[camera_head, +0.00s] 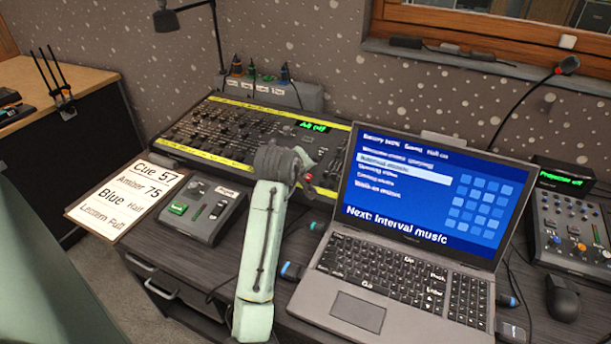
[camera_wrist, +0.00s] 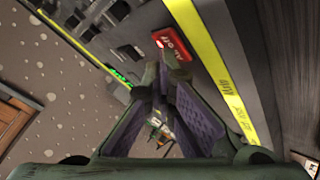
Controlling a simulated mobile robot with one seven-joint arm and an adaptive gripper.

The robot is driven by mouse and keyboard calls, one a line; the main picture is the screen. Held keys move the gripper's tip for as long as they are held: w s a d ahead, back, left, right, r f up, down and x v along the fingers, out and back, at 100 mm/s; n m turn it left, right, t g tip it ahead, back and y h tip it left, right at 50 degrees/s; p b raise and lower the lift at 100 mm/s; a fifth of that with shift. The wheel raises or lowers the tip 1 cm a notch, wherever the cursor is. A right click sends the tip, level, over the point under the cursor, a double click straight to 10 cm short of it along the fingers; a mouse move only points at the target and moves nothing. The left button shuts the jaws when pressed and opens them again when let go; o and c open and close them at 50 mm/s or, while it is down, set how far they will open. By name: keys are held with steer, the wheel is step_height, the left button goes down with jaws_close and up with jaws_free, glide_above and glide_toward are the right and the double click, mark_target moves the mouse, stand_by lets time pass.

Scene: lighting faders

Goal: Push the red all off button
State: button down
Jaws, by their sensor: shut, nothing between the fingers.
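The red all off button (camera_wrist: 172,43) shows in the wrist view on the dark lighting desk, beside its yellow edge stripe, with pale lettering on it. My gripper (camera_wrist: 170,76) is shut and empty, its fingertips just below the button in that picture; I cannot tell whether they touch it. In the head view my gripper (camera_head: 303,168) is over the right front part of the fader desk (camera_head: 190,155). A small red patch shows beside it there, and my arm hides part of the desk's front edge.
An open laptop (camera_head: 358,312) stands close to the right of my arm. A small control box (camera_head: 203,226) and a cue card (camera_head: 100,213) lie to the left. A mixer (camera_head: 570,222) and a mouse (camera_head: 562,298) are at the far right.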

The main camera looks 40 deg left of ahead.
steer(key=shift+r+p, duration=0.75)
steer(key=shift+s+d+r, duration=0.1)
steer(key=shift+s+r, duration=0.05)
steer(key=shift+r, duration=1.1)
steer(key=shift+s+r, duration=0.1)
steer(key=shift+r, duration=1.1)
